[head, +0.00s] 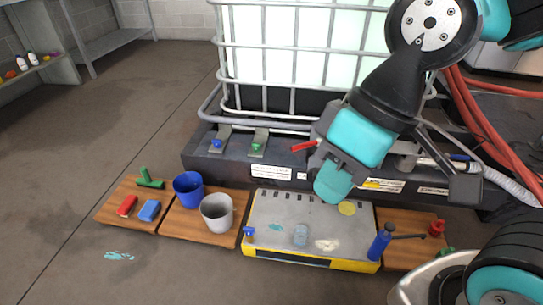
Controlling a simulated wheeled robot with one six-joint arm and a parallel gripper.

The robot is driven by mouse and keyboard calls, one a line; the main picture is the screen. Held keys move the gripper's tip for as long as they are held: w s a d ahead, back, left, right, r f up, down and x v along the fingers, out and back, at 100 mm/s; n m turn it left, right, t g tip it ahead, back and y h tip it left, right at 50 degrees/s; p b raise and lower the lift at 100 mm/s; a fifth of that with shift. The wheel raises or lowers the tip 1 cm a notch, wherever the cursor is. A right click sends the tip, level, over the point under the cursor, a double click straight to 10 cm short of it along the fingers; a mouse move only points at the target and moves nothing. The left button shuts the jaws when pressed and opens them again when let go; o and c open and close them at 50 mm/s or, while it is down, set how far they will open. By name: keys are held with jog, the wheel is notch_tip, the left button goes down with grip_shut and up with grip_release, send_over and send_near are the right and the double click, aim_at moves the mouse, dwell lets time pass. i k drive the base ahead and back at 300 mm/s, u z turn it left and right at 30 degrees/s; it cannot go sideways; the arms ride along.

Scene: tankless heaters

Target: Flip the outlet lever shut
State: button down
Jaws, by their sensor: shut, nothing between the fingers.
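A red lever (303,146) sticks out to the left from behind my gripper, at the front of the dark base under the caged tank. It looks like the outlet lever, but its pivot and valve body are hidden behind my gripper. My gripper (332,184) is shut and empty, pointing down in front of the base, just right of the lever in the picture. Whether it touches the lever cannot be told from this view.
The caged tank (297,50) stands on a dark base (215,170) with blue (216,143) and green (256,147) knobs. Below are a blue cup (187,187), a grey cup (217,210), a grey-yellow case (270,213) and a blue pump-like tool (379,243). Red hoses (470,110) lie right.

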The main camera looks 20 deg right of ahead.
aim_at(317, 143)
jog(key=u, duration=0.4)
jog(key=k, duration=0.95)
jog(key=u, duration=0.6)
jog(key=i, duration=1.5)
jog(key=z, duration=0.9)
jog(key=i, duration=0.65)
jog(key=z, duration=0.45)
